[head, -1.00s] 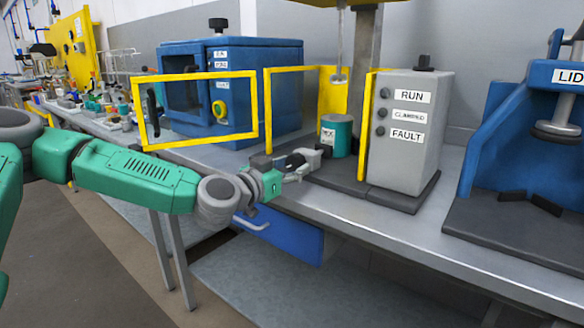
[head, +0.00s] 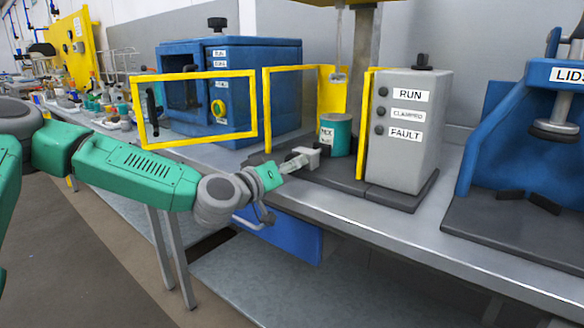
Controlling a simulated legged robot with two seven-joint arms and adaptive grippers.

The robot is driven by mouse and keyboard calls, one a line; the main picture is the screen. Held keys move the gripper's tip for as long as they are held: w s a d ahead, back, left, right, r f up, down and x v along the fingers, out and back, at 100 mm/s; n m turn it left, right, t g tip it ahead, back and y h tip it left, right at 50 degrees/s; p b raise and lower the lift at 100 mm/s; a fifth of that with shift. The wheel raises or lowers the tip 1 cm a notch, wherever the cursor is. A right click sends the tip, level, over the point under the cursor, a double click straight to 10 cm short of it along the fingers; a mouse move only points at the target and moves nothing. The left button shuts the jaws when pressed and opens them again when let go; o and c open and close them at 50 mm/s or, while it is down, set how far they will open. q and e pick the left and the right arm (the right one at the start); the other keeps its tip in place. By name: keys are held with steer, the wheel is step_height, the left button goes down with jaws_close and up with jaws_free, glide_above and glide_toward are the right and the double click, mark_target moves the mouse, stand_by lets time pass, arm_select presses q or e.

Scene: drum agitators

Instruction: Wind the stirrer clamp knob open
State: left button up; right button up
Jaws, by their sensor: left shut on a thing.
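The stirrer clamp (head: 303,157) is a light grey block at the front of the dark base, beside a green drum (head: 335,134) with a white label. My left gripper (head: 284,168) reaches in from the left at the bench's front edge and meets the front of the clamp. It is shut on the clamp knob, which is mostly hidden by the gripper. A dark part of my gripper hangs below the wrist. My right gripper is not in view.
A grey control box (head: 408,135) with RUN, CLAMPED and FAULT labels stands right of the drum. Yellow guard frames (head: 205,142) stand open to the left, before a blue cabinet (head: 245,90). A blue lid press (head: 500,130) is at right.

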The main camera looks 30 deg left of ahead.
arm_select(q)
steer(key=shift+a+n, duration=0.15)
steer(key=shift+n, duration=0.25)
steer(key=o, duration=1.2)
steer(key=shift+c, duration=0.2)
steer(key=shift+a, duration=0.1)
steer(key=s+a, duration=0.1)
steer(key=s, duration=1.1)
steer(key=shift+w+f, duration=0.1)
steer(key=shift+f, duration=0.05)
